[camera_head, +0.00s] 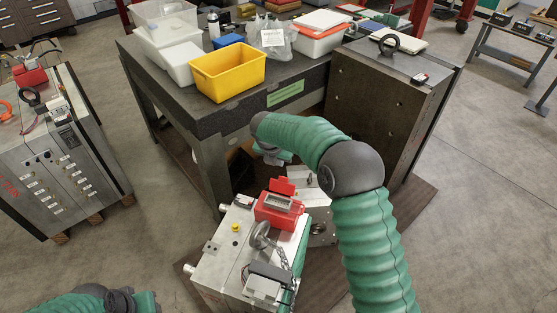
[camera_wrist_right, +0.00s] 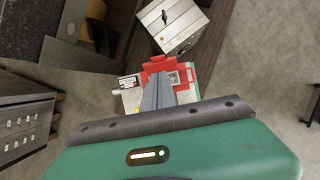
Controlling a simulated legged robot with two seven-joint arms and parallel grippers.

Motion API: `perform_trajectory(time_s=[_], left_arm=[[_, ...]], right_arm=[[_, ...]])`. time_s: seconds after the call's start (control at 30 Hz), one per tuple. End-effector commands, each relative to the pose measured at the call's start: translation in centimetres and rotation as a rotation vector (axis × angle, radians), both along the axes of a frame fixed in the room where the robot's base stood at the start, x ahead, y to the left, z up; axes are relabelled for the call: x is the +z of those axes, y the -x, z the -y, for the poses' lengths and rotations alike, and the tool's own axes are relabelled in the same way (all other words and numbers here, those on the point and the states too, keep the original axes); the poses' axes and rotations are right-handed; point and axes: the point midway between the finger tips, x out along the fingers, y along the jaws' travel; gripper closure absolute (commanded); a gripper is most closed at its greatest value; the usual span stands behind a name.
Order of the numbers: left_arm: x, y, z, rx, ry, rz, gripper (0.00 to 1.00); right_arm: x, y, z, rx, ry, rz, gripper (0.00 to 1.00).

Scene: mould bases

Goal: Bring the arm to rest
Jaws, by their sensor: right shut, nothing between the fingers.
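My right arm rises from the bottom right of the head view and bends over toward the table's front. My right gripper (camera_head: 274,157) hangs at its end, above and behind the mould base with the red box (camera_head: 279,209); the forearm and wrist partly hide it. In the right wrist view the gripper's grey fingers (camera_wrist_right: 158,88) are together with nothing between them. The red box (camera_wrist_right: 184,75) shows beyond them, apart as far as I can tell. Only a green part of my left arm shows at the bottom left of the head view; its gripper is out of sight.
The mould base (camera_head: 225,262) carries a lifting ring and chain. A dark table (camera_head: 185,97) holds a yellow bin (camera_head: 228,72) and white boxes. A large dark block (camera_head: 375,100) stands at right, another mould base (camera_head: 62,150) at left.

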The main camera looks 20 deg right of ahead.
Motion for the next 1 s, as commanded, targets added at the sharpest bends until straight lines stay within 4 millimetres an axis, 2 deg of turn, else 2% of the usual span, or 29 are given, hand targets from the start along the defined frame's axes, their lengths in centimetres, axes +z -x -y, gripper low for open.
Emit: perform_trajectory(time_s=[0.27,0.37,0.47,0.57,0.9,1.0], left_arm=[[0.0,0.0,0.0,0.0,0.0,0.0,0.64],[0.0,0.0,0.0,0.0,0.0,0.0,0.64],[0.0,0.0,0.0,0.0,0.0,0.0,0.64],[0.0,0.0,0.0,0.0,0.0,0.0,0.64],[0.0,0.0,0.0,0.0,0.0,0.0,0.64],[0.0,0.0,0.0,0.0,0.0,0.0,0.64]], right_arm=[[0.8,0.6,-0.4,-0.016,-0.011,0.003,1.0],[0.9,2.1,-1.1,-0.122,-0.068,0.024,1.0],[1.0,5.4,-2.2,-0.344,-0.181,0.064,1.0],[1.0,9.5,-3.3,-0.635,-0.313,0.108,1.0],[-0.2,24.6,-4.9,-1.755,-0.686,0.241,1.0],[-0.7,28.3,-5.2,-2.041,-0.755,0.274,1.0]])
